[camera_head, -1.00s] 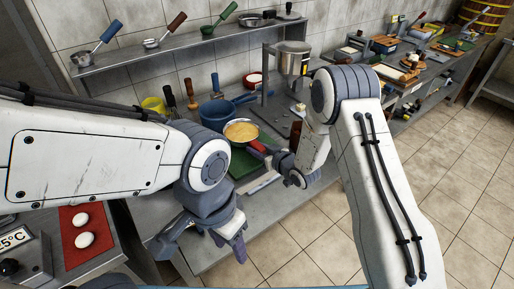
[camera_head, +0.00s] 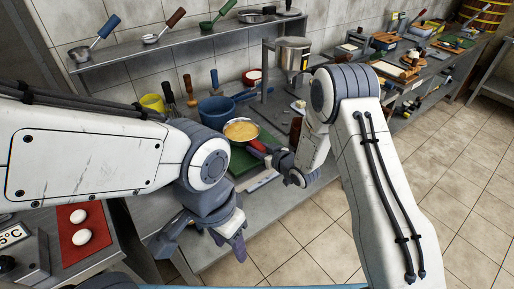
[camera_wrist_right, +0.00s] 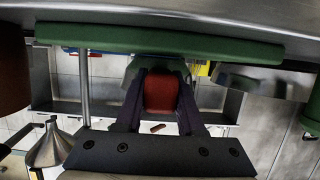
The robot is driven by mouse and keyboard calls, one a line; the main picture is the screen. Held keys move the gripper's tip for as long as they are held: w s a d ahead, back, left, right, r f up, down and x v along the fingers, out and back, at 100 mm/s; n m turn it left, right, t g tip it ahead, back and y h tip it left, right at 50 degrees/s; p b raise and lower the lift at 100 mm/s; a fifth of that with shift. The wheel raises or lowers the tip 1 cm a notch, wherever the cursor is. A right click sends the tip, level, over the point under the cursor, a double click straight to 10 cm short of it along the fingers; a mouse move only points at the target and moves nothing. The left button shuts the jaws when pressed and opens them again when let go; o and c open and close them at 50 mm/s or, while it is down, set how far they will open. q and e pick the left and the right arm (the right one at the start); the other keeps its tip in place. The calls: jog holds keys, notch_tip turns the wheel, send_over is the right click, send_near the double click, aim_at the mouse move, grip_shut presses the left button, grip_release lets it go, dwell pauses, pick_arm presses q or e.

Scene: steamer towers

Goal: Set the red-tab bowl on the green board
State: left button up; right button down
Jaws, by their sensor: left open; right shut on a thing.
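The bowl (camera_head: 240,131) holds something yellow and has a red tab (camera_head: 257,146) on its near right side. It is at the green board (camera_head: 241,165), over its back part. Whether it touches the board or hangs just above it, I cannot tell. My right gripper (camera_head: 272,154) is shut on the red tab. The right wrist view shows the tab (camera_wrist_right: 160,92) between the fingers, with the green board's edge (camera_wrist_right: 160,42) close by. My left gripper (camera_head: 205,240) is open and empty in front of the counter, apart from the bowl.
A blue pot (camera_head: 217,110) stands just behind the bowl, and a yellow cup (camera_head: 153,103) is further left. A metal stand with a container (camera_head: 293,55) is at the back right. A red mat (camera_head: 86,232) with white buns lies at lower left.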

jog(key=shift+f, duration=0.1)
jog(key=c, duration=0.6)
grip_release()
jog(key=shift+o, duration=0.8)
jog(key=shift+f, duration=0.1)
jog(key=b+v, duration=0.2)
jog(key=v, duration=0.8)
jog(key=shift+s, duration=0.25)
jog(key=shift+d, duration=0.15)
